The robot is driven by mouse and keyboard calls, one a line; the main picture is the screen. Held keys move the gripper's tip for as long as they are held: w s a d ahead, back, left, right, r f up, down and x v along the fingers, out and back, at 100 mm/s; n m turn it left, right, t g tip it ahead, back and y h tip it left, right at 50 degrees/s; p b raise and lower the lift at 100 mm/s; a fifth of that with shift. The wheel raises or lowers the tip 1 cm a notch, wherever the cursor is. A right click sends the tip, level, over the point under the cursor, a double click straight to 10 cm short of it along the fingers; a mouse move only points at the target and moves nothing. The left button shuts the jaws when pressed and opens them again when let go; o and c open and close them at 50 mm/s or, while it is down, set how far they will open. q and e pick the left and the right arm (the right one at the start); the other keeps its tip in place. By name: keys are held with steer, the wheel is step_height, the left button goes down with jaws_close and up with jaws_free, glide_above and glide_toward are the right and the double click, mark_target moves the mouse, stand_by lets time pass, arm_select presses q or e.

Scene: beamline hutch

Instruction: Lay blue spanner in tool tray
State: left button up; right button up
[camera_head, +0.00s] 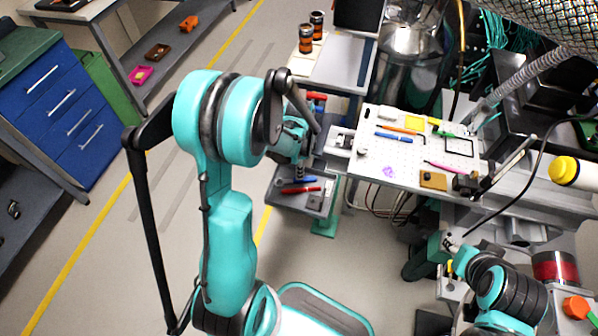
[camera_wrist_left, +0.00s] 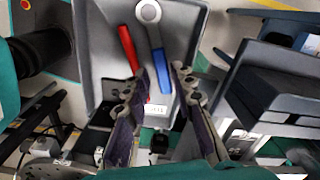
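The grey tool tray (camera_head: 285,204) stands low at the centre, below my left wrist, and fills the upper middle of the left wrist view (camera_wrist_left: 97,60). The blue spanner (camera_wrist_left: 162,70) lies inside it, with a metal ring end and blue handle; in the head view its blue handle (camera_head: 301,181) shows. A red-handled tool (camera_wrist_left: 128,48) lies beside it, also in the head view (camera_head: 300,190). My left gripper (camera_wrist_left: 157,82) is open above the tray, its fingers apart on either side of the spanner handle, holding nothing visible. My right gripper (camera_head: 452,243) is at lower right; its fingers are unclear.
A perforated white board (camera_head: 400,165) with several coloured tools stands right of the tray. Blue drawers (camera_head: 65,110) stand at left. Floor between is clear.

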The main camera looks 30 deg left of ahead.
arm_select(q)
steer(key=s+d+r+n+t+p, duration=0.1)
steer(key=s+d+r+n+t, duration=0.15)
steer(key=r, duration=0.55)
steer(key=s+d+r+n+t+p, duration=0.1)
steer(key=s+d+r+n, duration=0.15)
steer(key=r, duration=0.55)
steer(key=s+d+r+n+t, duration=0.3)
steer(key=s+d+r+n, duration=0.1)
steer(key=s+d+n, duration=0.1)
steer(key=shift+s+d+r+n+t, duration=0.15)
steer(key=shift+s+d+n+t, duration=0.15)
steer(key=shift+s+n+t, duration=0.15)
arm_select(e)
steer(key=shift+r, duration=1.4)
